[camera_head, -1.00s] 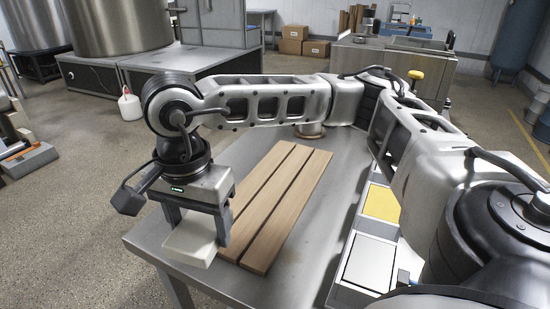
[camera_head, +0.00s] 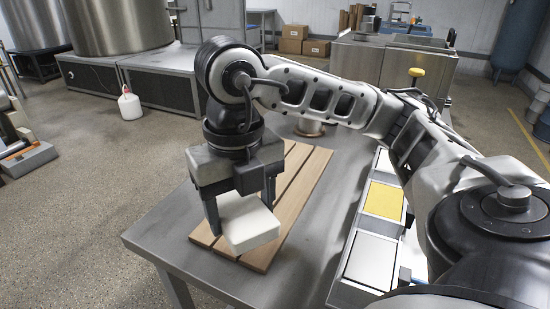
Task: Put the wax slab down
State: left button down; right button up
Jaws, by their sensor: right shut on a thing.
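The wax slab (camera_head: 248,222) is a cream-white block between the fingers of my right gripper (camera_head: 242,212). The gripper is shut on it and points down. The slab is over the near left part of a slatted wooden board (camera_head: 288,212), which lies on the metal table (camera_head: 318,236). The slab hides part of the board, and I cannot tell whether its underside touches the slats. My left gripper is not in view.
A row of trays along the table's right side holds a yellow sheet (camera_head: 384,201) and pale panels (camera_head: 371,260). A round metal piece (camera_head: 309,128) stands behind the board. The table's near left corner is bare.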

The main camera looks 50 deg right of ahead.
aim_at(264, 207)
jog(key=m, duration=0.2)
jog(key=s+d+m, duration=0.1)
jog(key=m, duration=0.3)
jog(key=shift+s+d+r+m, duration=0.15)
jog(key=shift+d+r+m, duration=0.15)
jog(key=shift+m, duration=0.1)
jog(key=m, duration=0.3)
jog(key=shift+s+d+r+m, duration=0.15)
jog(key=shift+s+d+m, duration=0.2)
jog(key=shift+d+m, duration=0.05)
jog(key=shift+m, duration=0.3)
jog(key=w+d+f, duration=0.2)
jog(key=w, duration=0.1)
jog(key=w+d+f+b, duration=0.1)
jog(key=w+d+f, duration=0.1)
jog(key=w+f, duration=0.1)
jog(key=w+d+f+b, duration=0.1)
jog(key=w+d+f, duration=0.2)
jog(key=w, duration=0.1)
jog(key=shift+w+f, duration=0.1)
jog(key=shift+w+d+f, duration=0.25)
jog(key=shift+w+f, duration=0.1)
jog(key=shift+f, duration=0.1)
jog(key=shift+w+d+f, duration=0.1)
jog(key=shift+w+f, duration=0.05)
jog(key=shift+f, duration=0.85)
jog(key=shift+w+d+f, duration=0.1)
jog(key=shift+w+f, duration=0.05)
jog(key=shift+f, duration=0.8)
jog(key=shift+f, duration=0.1)
